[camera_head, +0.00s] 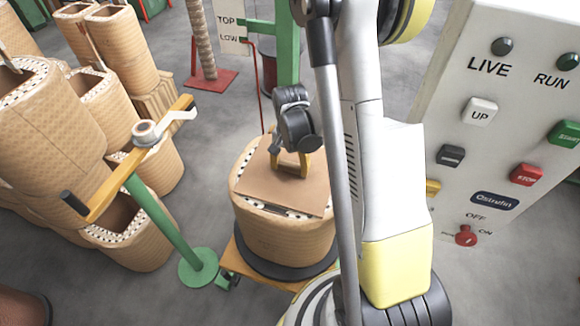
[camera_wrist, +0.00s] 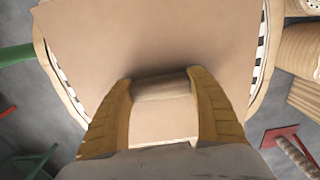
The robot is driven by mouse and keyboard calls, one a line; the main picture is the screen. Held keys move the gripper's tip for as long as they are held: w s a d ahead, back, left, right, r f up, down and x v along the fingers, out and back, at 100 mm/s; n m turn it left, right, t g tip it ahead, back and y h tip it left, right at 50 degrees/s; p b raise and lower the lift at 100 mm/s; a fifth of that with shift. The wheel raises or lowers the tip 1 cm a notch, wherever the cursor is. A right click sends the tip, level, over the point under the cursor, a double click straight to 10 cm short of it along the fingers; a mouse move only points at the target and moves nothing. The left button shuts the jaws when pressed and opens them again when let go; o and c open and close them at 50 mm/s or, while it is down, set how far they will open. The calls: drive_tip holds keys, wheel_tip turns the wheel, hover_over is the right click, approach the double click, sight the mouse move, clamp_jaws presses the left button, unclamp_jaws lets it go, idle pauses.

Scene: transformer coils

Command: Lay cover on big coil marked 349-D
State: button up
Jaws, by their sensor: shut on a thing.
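The cover (camera_head: 262,184) is a flat brown square sheet. It lies across the top of a big wrapped coil (camera_head: 285,238), and the coil's black-and-white rim shows around its edges. My gripper (camera_head: 290,165) points down at the cover with yellow fingers. In the wrist view my gripper (camera_wrist: 164,90) is shut on a raised tan handle on the cover (camera_wrist: 160,35), which fills most of that view. I cannot tell whether the cover touches the rim all round. No 349-D mark can be read on the coil.
The coil stands on a dark round plate on an orange cart (camera_head: 240,262). A green stand with a yellow crossbar (camera_head: 135,165) is at left, before several other coils (camera_head: 45,125). A control panel (camera_head: 495,130) stands at right. A green post (camera_head: 288,60) rises behind.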

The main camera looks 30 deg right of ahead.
drive_tip(key=shift+f+b, duration=0.3)
drive_tip(key=o, duration=1.5)
drive_tip(key=shift+r, duration=0.1)
wheel_tip(320, 180, up, 12)
drive_tip(key=shift+f, duration=0.1)
drive_tip(key=shift+a, duration=0.1)
drive_tip(key=s+a+r+n+t, duration=0.2)
drive_tip(key=s+a+r+n, duration=0.1)
drive_tip(key=a+r, duration=0.1)
drive_tip(key=s+a+r+n+t, duration=0.2)
drive_tip(key=s+a+r+n, duration=0.2)
drive_tip(key=a, duration=0.1)
drive_tip(key=s+a+r+n+t, duration=0.3)
drive_tip(key=s+a+r, duration=0.1)
drive_tip(key=shift+a, duration=0.15)
